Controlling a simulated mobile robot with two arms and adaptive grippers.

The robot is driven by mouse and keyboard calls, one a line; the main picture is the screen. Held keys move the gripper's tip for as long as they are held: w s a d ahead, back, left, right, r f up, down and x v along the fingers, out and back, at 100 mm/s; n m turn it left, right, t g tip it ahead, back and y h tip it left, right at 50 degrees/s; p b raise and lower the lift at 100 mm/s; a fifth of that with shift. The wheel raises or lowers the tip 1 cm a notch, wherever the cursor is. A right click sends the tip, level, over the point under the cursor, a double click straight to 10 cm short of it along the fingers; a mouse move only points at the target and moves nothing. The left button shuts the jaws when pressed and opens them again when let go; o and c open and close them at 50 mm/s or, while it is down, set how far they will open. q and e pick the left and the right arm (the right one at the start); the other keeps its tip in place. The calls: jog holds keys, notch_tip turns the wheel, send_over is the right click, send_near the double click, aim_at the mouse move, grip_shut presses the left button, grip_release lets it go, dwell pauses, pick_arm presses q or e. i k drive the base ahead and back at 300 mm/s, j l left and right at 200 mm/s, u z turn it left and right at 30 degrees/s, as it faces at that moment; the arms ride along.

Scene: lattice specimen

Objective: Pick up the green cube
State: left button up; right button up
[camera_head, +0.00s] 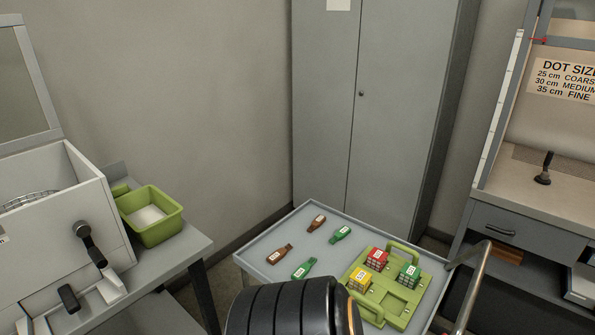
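The green cube (410,274) sits on the right part of a light green carrier (423,293) with a raised handle. It has a white label on top. A red cube (377,258) and a yellow cube (360,280) sit on the same carrier to its left, a small gap apart from it. Neither of my grippers shows in the head view. A dark ribbed part of my own body rises at the bottom centre and hides the near edge of the cart.
The carrier stands on a grey cart top (262,258) with a raised rim and a metal push handle (476,285) at right. A green bin (152,216) stands on the left bench. A cabinet (375,100) stands behind.

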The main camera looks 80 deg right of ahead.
aim_at(409, 274)
jog(key=z, duration=3.4)
